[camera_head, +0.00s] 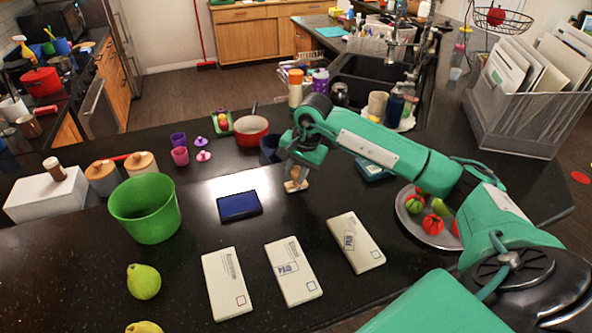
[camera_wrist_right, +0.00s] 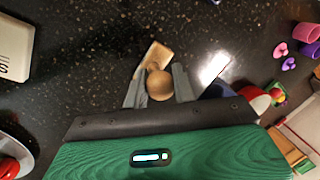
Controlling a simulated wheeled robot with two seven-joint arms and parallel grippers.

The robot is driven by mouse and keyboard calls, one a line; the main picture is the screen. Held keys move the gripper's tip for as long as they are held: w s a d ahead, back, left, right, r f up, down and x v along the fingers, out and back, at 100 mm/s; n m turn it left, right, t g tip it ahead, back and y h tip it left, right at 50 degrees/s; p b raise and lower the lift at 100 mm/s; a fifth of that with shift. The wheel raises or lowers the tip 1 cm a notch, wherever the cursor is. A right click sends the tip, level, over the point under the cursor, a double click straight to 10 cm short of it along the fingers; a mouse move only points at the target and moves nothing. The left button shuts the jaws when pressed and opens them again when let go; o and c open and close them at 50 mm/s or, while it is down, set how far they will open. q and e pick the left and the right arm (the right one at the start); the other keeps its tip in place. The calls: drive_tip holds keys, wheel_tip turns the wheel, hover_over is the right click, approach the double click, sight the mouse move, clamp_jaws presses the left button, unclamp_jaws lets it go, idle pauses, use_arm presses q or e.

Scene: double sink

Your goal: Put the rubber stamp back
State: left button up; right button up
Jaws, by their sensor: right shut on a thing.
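The rubber stamp (camera_head: 296,186) is a light wooden block with a round knob. It is at the middle of the dark counter, to the right of the blue ink pad (camera_head: 240,206). My right gripper (camera_head: 297,176) points down and is shut on the stamp. In the right wrist view the knob (camera_wrist_right: 160,85) sits between the two grey fingers, with the wooden base (camera_wrist_right: 153,55) beyond it. I cannot tell whether the base touches the counter. My left gripper is not in view.
White envelopes lie in front: left (camera_head: 224,286), middle (camera_head: 294,272) and right (camera_head: 356,243); the middle and right ones bear blue prints. A green bin (camera_head: 145,210) stands left. A fruit plate (camera_head: 408,216) is right. A red pan (camera_head: 251,130) and blue cup (camera_head: 269,150) are behind.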

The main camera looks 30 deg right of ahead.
drive_tip(key=shift+f, duration=0.15)
drive_tip(key=o, duration=0.8)
drive_tip(key=shift+b+v, duration=1.9)
drive_tip(key=shift+v, duration=4.3)
drive_tip(key=shift+w+a, duration=0.1)
